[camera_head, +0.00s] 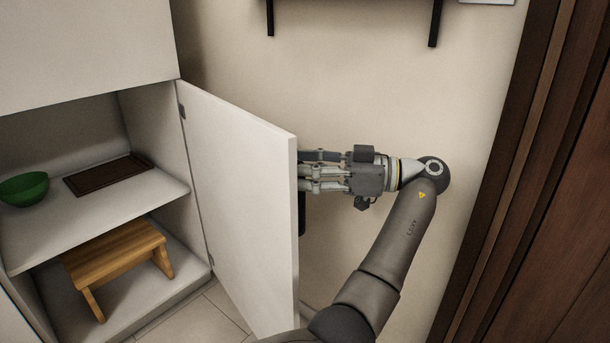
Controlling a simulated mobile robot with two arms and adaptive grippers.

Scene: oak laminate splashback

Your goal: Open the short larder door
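The short larder door (240,190) is white and stands swung wide open on its hinges at the left side of the door. Its free edge points toward me. My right gripper (306,171) is at the outer face of the door, just right of the free edge, with its fingers pointing left. The fingertips meet or pass behind the door edge, so I cannot tell whether they grip anything. A dark handle (301,213) shows partly below the fingers on the outer face. My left gripper is not in view.
Inside the larder, a green bowl (24,188) and a dark brown board (108,174) rest on the shelf (60,232). A wooden stool (117,253) stands below. A beige wall (370,90) lies behind my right arm, and a dark wooden door frame (530,140) stands at right.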

